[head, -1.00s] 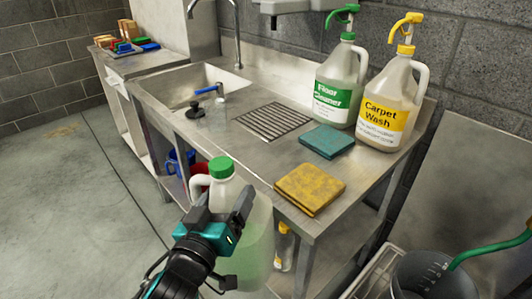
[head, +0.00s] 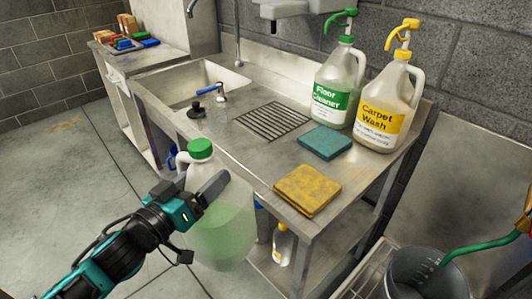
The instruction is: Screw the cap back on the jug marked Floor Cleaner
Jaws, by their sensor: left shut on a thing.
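My left gripper (head: 208,186) is shut on a translucent jug (head: 225,230) with pale green liquid and a green cap (head: 200,149) on its top. I hold this jug upright in front of the counter's near edge. No label on it faces me. Whether its cap is fully tightened cannot be told. A jug labelled Floor Cleaner (head: 332,92) stands at the back of the counter with a green pump head (head: 344,22) on its neck. My right gripper is not in view.
A Carpet Wash jug (head: 386,112) with a yellow pump stands beside the Floor Cleaner jug. A teal pad (head: 325,142) and a yellow pad (head: 307,190) lie on the steel counter (head: 225,150). The sink (head: 180,85) is behind left. A grey bucket (head: 425,275) stands at lower right.

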